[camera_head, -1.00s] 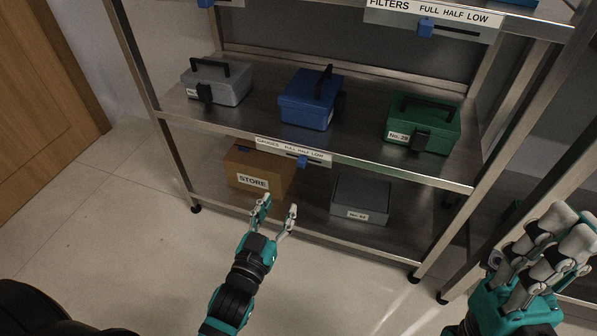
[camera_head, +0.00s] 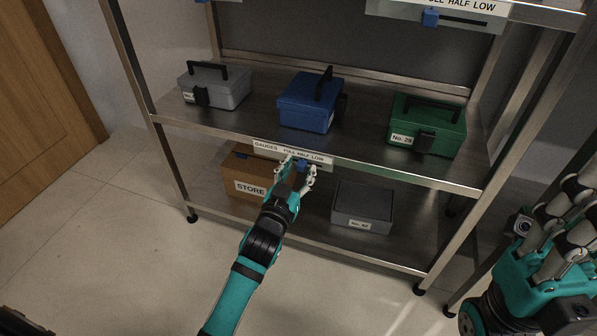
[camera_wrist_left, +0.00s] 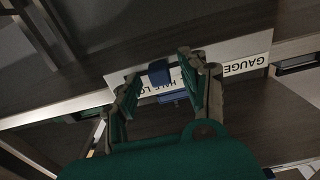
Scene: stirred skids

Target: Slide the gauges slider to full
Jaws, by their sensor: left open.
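The gauges slider is a pale label plate (camera_head: 268,147) marked GAUGES, FULL, HALF, LOW on the front edge of the middle shelf. Its blue knob (camera_head: 301,166) sits about below HALF, partly hidden by my fingers. My left gripper (camera_head: 298,169) is open at the plate, with its fingers on either side of the knob. In the left wrist view the plate appears upside down, and the blue knob (camera_wrist_left: 160,72) lies between the open fingertips (camera_wrist_left: 158,66); contact cannot be told. My right gripper (camera_head: 580,190) is at the right edge, partly cut off, away from the slider.
On the middle shelf stand a grey case (camera_head: 214,90), a blue case (camera_head: 308,105) and a green case (camera_head: 428,127). Below are a STORE carton (camera_head: 246,180) and a grey box (camera_head: 361,205). Another slider with a blue knob (camera_head: 430,18) is above. Floor in front is clear.

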